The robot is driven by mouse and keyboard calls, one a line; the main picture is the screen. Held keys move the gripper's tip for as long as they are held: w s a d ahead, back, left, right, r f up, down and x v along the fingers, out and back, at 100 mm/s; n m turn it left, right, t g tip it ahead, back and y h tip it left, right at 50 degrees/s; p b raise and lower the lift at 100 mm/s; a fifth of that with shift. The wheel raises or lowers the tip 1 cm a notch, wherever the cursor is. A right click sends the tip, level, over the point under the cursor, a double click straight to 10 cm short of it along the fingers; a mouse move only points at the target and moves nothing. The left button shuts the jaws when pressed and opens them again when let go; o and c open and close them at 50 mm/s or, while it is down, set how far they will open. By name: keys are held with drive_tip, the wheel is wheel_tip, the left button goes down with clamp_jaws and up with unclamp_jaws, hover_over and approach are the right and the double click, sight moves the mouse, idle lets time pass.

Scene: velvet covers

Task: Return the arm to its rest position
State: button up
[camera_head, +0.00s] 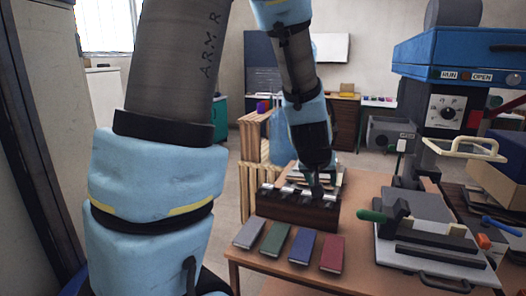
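My arm, in light blue padding, rises at the left, passes out at the top and comes down again over the table. My gripper (316,184) points down at the dark wooden block (297,210), which has pale metal pieces along its top. The fingers are small and dark, so I cannot tell whether they are open or touching the block. In front of the block lie a grey cover (250,232), a green cover (274,239), a blue cover (302,248) and a red cover (333,254), side by side and apart.
The wooden table (375,196) carries a blue-topped press (455,60) at the right. A wooden rack (250,190) stands behind the table. A pale wall panel is close at the left.

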drive_tip(key=s+a+f+n+g+y, duration=0.15)
drive_tip(key=s+a, duration=0.35)
drive_tip(key=a, duration=0.6)
drive_tip(key=s+a+f+n+g+y, duration=0.1)
drive_tip(key=s+a+g+y, duration=0.2)
drive_tip(key=a, duration=0.9)
wheel_tip(320, 180, down, 23)
drive_tip(key=s+d+g+h+b, duration=0.1)
drive_tip(key=s+b, duration=0.2)
drive_tip(key=b, duration=1.9)
wheel_tip(320, 180, up, 12)
drive_tip(key=p, duration=1.2)
drive_tip(key=shift+w, duration=0.2)
drive_tip(key=shift+d+m, duration=0.1)
drive_tip(key=shift+m, duration=0.15)
